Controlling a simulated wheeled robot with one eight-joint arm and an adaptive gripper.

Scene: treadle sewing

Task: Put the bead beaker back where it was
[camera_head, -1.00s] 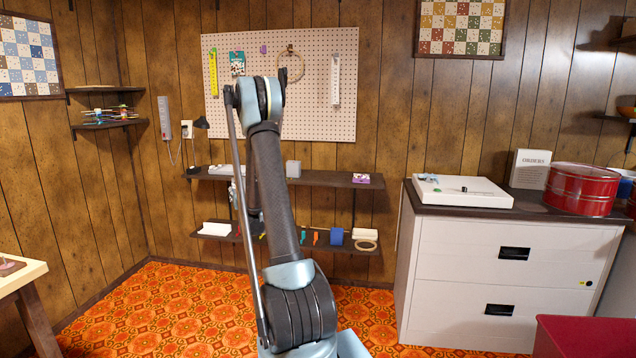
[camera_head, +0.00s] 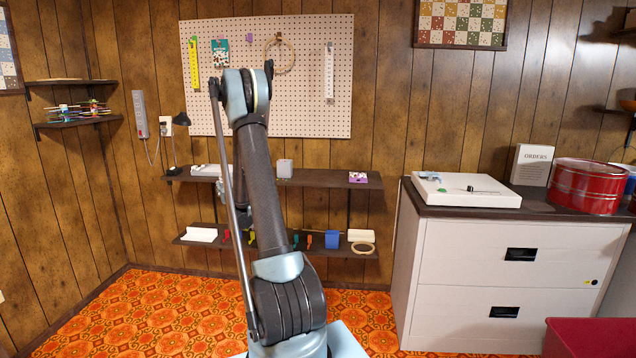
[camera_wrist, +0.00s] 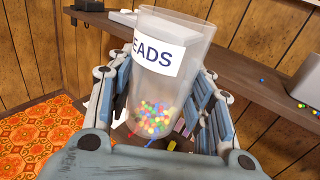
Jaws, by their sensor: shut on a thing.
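The bead beaker (camera_wrist: 160,75) is a clear cup with a white label ending in "EADS" and colourful beads at its bottom. In the wrist view it is between the fingers of my gripper (camera_wrist: 158,112), which is shut on it. The beaker leans a little in the picture. A few loose beads (camera_wrist: 261,82) lie on that board at the right.
A grey box (camera_head: 284,168) and a purple-and-white packet (camera_head: 358,178) stand on the upper shelf. The lower shelf (camera_head: 285,246) holds a blue container (camera_head: 332,239) and other small things. A filing cabinet (camera_head: 500,280) stands at the right. The upper shelf has bare room between grey box and packet.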

